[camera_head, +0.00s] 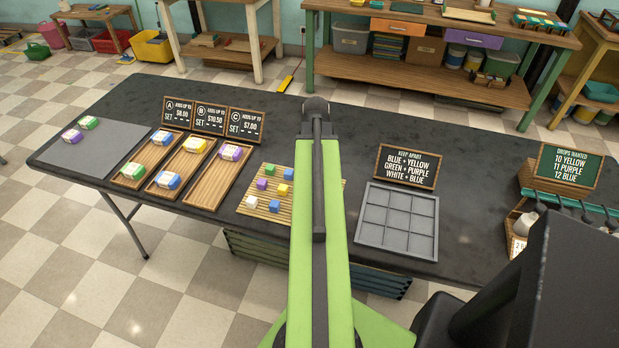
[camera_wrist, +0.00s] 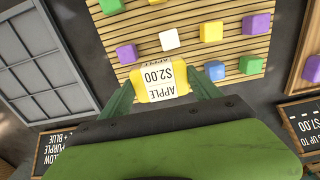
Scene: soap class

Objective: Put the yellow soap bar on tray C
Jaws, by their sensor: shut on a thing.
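My gripper (camera_wrist: 168,84) is shut on a yellow soap bar (camera_wrist: 148,94) with a white label reading APPLE $2.00. In the head view my arm hides the gripper and the bar. Tray C (camera_head: 209,191) is a wooden tray left of the slatted mat, below sign C (camera_head: 246,125). A purple soap bar (camera_head: 235,152) lies at its far end; its near part is bare.
Tray A (camera_head: 150,155) and tray B (camera_head: 183,168) hold two bars each. A grey mat (camera_head: 75,152) with two bars lies far left. The slatted mat (camera_head: 251,211) holds several small coloured cubes right beside tray C. A grey grid tray (camera_head: 383,243) lies right of my arm.

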